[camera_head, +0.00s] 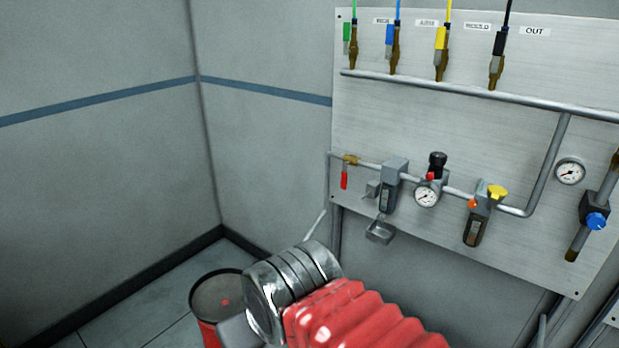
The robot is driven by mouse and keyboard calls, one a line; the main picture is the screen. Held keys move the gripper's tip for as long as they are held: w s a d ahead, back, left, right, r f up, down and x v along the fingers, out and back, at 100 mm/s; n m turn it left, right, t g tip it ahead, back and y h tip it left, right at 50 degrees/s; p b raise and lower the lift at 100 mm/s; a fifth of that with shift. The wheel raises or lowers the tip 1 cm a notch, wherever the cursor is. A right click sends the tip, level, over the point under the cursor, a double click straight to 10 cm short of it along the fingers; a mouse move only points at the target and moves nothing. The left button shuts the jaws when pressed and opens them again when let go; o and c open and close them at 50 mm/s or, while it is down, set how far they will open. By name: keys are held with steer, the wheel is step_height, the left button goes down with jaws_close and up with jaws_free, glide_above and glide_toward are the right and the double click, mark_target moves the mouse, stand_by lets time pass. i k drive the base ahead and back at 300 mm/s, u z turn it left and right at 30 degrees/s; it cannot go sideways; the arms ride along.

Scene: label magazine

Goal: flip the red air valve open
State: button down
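The red air valve has a red lever (344,180) hanging straight down from a small brass body (350,160). It sits at the left end of the lower grey pipe on the metal panel (480,130). My arm, with a red ribbed sleeve and shiny metal rings, fills the bottom middle of the view, below and apart from the valve. My gripper's fingertips do not show, so whether it is open or shut is hidden.
Right of the valve are a grey filter unit (390,185), a gauge (427,195) and a yellow-topped unit (480,215). A small grey cup (380,231) juts out below. A red drum (208,333) stands on the floor at lower left. Four coloured-handle valves line the upper pipe.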

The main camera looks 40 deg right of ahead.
mark_target(343, 176)
steer(key=u, duration=0.05)
steer(key=i, duration=1.2)
steer(key=z, duration=0.15)
